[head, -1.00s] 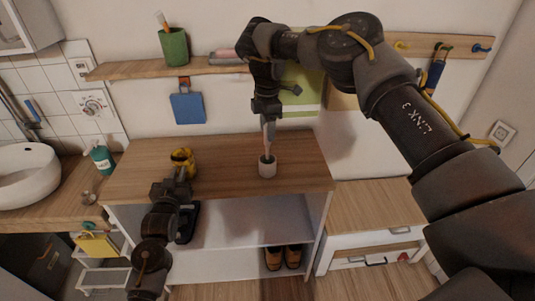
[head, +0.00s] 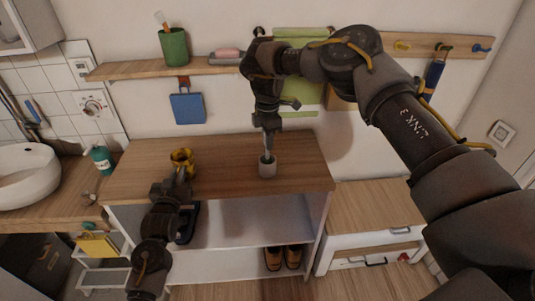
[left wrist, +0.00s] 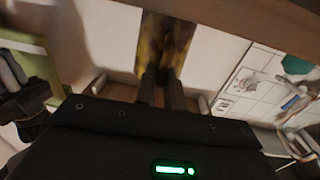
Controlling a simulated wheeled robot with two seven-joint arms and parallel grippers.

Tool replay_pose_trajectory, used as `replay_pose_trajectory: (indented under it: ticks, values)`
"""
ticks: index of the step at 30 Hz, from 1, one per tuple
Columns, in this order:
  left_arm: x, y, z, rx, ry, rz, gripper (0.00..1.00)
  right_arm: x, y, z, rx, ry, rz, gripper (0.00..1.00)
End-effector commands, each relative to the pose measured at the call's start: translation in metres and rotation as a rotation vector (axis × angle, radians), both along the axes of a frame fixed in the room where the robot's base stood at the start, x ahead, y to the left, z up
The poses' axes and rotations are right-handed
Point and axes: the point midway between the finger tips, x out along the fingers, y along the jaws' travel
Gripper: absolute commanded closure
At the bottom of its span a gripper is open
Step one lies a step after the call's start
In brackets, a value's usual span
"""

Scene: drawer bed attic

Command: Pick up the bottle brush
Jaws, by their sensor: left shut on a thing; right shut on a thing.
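My right gripper (head: 268,130) is above the wooden top of the shelf unit, pointing down into a small grey cup (head: 267,170). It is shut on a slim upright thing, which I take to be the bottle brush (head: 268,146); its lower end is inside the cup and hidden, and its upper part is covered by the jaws.
A wall shelf (head: 140,69) above holds a green cup (head: 173,46) and a pink thing on a dish (head: 228,53). A blue board (head: 187,107) hangs below. A green bottle (head: 102,160) stands left. The wooden top (head: 225,160) between the grippers is clear.

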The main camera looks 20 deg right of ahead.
Motion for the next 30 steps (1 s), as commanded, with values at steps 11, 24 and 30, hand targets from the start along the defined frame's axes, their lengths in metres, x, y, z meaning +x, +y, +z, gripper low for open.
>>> replay_pose_trajectory:
  ticks: [11, 24, 30]
  values:
    - [0.000, 0.000, -0.002, 0.001, 0.004, 0.000, 1.00, 0.001, 0.000, 0.023, 0.000, -0.004, -0.001, 1.00]
    - [0.000, 0.000, -0.002, 0.001, 0.004, 0.000, 1.00, 0.001, 0.000, 0.095, -0.001, -0.002, -0.001, 1.00]
    - [0.000, 0.000, -0.002, 0.001, 0.004, 0.000, 1.00, 0.000, 0.000, 0.101, 0.000, -0.001, 0.000, 1.00]
